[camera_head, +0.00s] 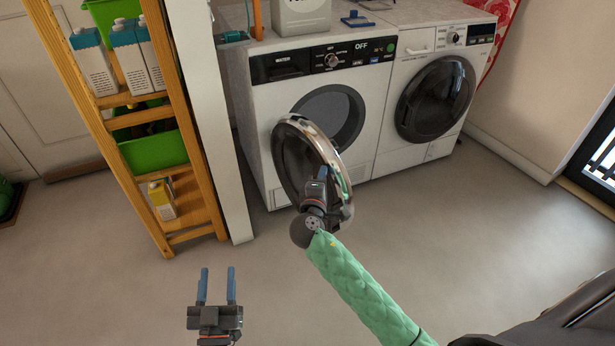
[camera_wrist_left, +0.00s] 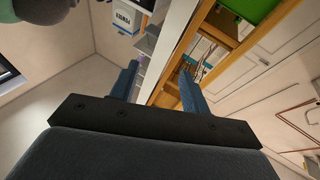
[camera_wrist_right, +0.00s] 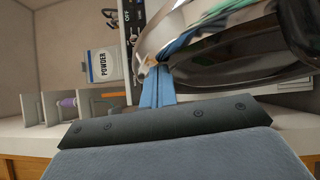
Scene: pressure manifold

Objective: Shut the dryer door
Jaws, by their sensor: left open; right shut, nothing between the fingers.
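The dryer (camera_head: 265,100) is the white front-loader on the left, with a dark control panel. Its round door (camera_head: 291,165), dark glass in a chrome rim, stands open, swung out to the left of the round opening (camera_head: 335,115). My right gripper (camera_head: 321,176) is shut and empty, in front of the door near its lower right rim. In the right wrist view its fingertips (camera_wrist_right: 160,72) lie against or very close to the chrome rim (camera_wrist_right: 170,28); I cannot tell if they touch. My left gripper (camera_head: 217,270) is open and empty, low over the floor, away from the dryer.
A second front-loader (camera_head: 431,98) with its door shut stands to the right. A wooden shelf (camera_head: 190,130) with cartons and green bins stands left, beside a white panel (camera_head: 215,120). A powder container (camera_head: 302,16) sits on top. The floor in front is clear.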

